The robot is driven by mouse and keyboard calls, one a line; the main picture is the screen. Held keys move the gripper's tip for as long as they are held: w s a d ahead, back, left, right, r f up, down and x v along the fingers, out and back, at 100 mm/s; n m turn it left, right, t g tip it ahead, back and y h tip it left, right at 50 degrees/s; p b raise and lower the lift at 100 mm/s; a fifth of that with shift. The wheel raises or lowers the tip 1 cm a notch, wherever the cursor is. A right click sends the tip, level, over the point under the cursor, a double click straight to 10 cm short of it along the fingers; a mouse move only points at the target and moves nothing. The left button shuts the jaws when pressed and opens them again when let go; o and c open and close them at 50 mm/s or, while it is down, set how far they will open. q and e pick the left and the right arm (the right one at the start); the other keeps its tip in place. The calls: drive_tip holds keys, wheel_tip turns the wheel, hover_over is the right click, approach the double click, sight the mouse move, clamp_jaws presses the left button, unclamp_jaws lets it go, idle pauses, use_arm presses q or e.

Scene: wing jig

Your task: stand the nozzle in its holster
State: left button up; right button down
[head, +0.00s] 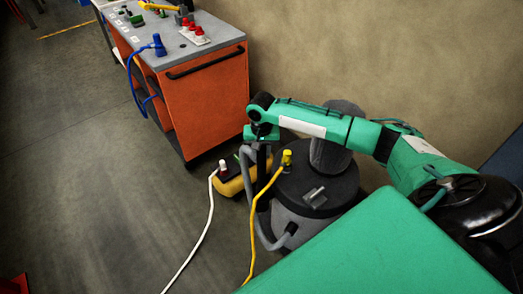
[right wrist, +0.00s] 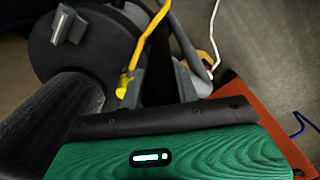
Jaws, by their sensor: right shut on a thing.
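My right gripper (head: 262,137) is shut on the dark, narrow nozzle (head: 261,163), which hangs roughly upright beside the vacuum cleaner (head: 300,215). In the right wrist view the black nozzle (right wrist: 158,62) runs between the two grey fingers (right wrist: 160,88). A grey hose (head: 249,205) loops down beside the nozzle to the front of the vacuum. A dark upright cylinder (head: 331,157) stands on the vacuum's lid, partly behind my right arm; it also shows large in the right wrist view (right wrist: 62,125). I cannot tell whether this cylinder is the holster. My left gripper is out of view.
A yellow plug (head: 287,157) with a yellow cord sits at the vacuum lid's edge. A yellow power box (head: 232,187) with a white cable lies on the floor behind. An orange tool cart (head: 208,105) stands at the back.

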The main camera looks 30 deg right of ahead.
sight(262, 161)
drive_tip(key=shift+f+p, duration=0.3)
drive_tip(key=shift+f, duration=0.1)
drive_tip(key=shift+f+b, duration=0.35)
drive_tip(key=shift+f, duration=1.9)
